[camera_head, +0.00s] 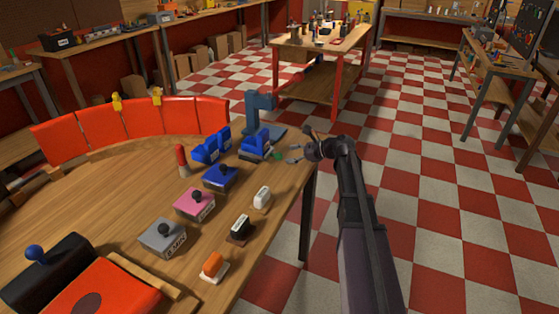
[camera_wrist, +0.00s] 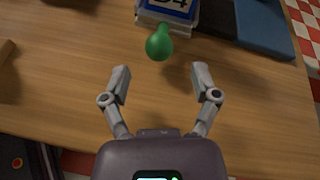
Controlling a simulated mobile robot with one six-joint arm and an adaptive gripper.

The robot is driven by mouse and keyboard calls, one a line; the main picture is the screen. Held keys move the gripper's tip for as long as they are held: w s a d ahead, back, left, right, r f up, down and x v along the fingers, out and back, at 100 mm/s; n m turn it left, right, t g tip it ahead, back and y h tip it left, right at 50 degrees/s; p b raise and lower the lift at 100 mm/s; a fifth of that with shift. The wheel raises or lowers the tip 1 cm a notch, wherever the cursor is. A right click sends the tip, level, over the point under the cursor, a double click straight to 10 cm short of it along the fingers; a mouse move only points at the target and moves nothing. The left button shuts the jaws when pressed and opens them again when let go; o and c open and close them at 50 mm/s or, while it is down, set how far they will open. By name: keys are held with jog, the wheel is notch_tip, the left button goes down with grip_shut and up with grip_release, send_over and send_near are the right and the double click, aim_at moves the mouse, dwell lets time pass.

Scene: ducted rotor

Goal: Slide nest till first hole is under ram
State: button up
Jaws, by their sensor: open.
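A blue press with an overhanging head, which looks like the ram (camera_head: 258,104), stands near the table's far right corner. In front of it is a blue block on a pale base, seemingly the nest (camera_head: 255,148); it also shows with a number label at the top of the wrist view (camera_wrist: 168,16). A green knob (camera_wrist: 159,45) sticks out from its near side. My gripper (camera_wrist: 161,72) is open and empty, its fingers spread either side of the knob's line and short of it. The nest's holes and the ram's tip cannot be made out.
A blue-grey plate (camera_wrist: 262,25) lies right of the nest. Blue, pink and grey boxes with black knobs (camera_head: 195,204) and several stamps (camera_head: 240,228) sit along the table. Bare wood (camera_wrist: 60,80) surrounds my gripper; the table's edge is close.

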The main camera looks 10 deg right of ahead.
aim_at(281, 156)
jog(key=shift+b+x, duration=0.6)
jog(key=shift+x, duration=1.65)
